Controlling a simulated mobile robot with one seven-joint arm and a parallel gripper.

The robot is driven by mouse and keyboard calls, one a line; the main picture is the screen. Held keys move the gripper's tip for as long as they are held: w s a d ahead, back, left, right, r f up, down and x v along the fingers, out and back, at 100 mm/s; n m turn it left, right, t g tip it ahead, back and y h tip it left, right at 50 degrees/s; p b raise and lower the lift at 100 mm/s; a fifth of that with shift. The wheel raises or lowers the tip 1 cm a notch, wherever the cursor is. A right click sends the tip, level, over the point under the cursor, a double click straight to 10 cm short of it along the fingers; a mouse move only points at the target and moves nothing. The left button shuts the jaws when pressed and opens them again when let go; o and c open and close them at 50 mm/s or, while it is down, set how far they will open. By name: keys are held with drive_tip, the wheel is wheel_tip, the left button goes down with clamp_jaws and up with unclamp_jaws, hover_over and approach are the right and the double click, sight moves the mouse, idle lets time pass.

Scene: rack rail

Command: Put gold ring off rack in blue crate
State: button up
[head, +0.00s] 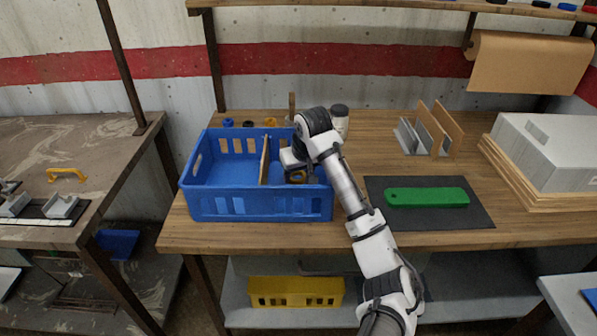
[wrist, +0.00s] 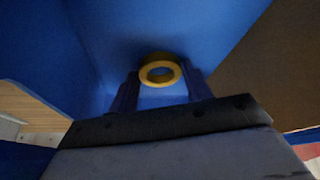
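The blue crate (head: 262,207) stands on the wooden bench, with a thin upright divider (head: 265,160) splitting it. My gripper (head: 297,170) reaches down into the part of the crate right of the divider. The gold ring (head: 298,178) is at my fingertips, low inside the crate. In the wrist view the gold ring (wrist: 160,70) sits between the two dark fingers of my gripper (wrist: 162,78), one on each side, with blue crate surface behind it. The fingers appear to be shut on it. Whether the ring touches the crate floor cannot be told.
Small blue, black and orange round things (head: 248,124) are behind the crate. A white jar with a dark lid (head: 340,118) stands behind my wrist. A green bar (head: 427,197) lies on a dark mat (head: 480,213) to the right. The crate's left part is empty.

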drive_tip(key=o, duration=0.4)
drive_tip(key=b+v, duration=0.1)
drive_tip(key=v, duration=1.1)
drive_tip(key=shift+r, duration=0.15)
drive_tip(key=shift+a, duration=0.1)
